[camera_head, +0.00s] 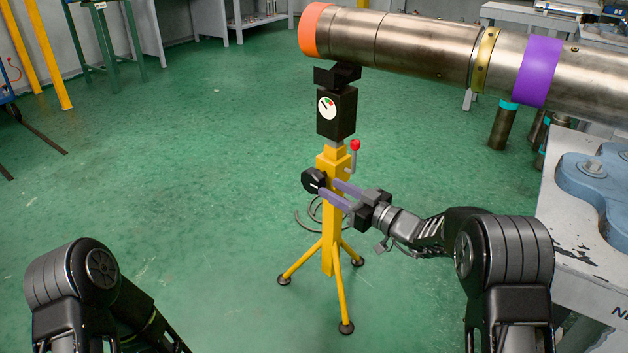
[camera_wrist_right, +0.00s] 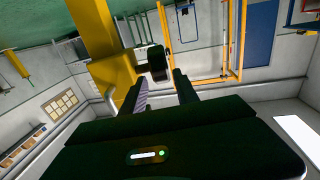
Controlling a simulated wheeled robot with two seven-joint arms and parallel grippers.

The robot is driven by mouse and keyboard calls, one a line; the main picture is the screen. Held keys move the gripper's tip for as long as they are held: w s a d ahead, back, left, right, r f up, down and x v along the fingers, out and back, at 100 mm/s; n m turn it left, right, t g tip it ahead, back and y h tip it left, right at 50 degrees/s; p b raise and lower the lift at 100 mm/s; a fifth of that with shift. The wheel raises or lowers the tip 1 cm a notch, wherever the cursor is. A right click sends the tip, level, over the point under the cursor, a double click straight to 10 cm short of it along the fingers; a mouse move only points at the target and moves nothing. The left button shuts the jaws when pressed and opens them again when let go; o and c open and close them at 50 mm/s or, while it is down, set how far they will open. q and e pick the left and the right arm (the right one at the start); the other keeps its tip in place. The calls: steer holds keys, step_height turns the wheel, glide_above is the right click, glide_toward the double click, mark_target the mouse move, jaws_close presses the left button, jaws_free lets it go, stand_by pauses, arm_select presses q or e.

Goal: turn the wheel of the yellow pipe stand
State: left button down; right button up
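The yellow pipe stand (camera_head: 331,210) stands upright on three legs on the green floor. Its wheel, a small black knob (camera_head: 314,181) with a white mark, sits on the post's left side. The knob also shows in the right wrist view (camera_wrist_right: 152,60), just past and between the fingertips. My right gripper (camera_head: 328,188) reaches in from the right with its two purple fingers apart, tips close to the knob. Whether they touch it I cannot tell. Only links of my left arm show at the lower left; its gripper is out of view.
A large steel pipe (camera_head: 420,45) with an orange end rests above the stand's black head and gauge (camera_head: 327,108). A red-tipped lever (camera_head: 355,147) sticks out of the post. A grey table (camera_head: 575,240) stands at the right.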

mark_target(313, 179)
steer(key=b+x, duration=0.2)
steer(key=x, duration=0.4)
steer(key=shift+w+a+f, duration=0.2)
steer(key=shift+w+a, duration=0.05)
steer(key=shift+a, duration=0.05)
steer(key=shift+w+a+r, duration=0.1)
steer(key=shift+w+a, duration=0.15)
steer(key=shift+c, duration=0.4)
jaws_close()
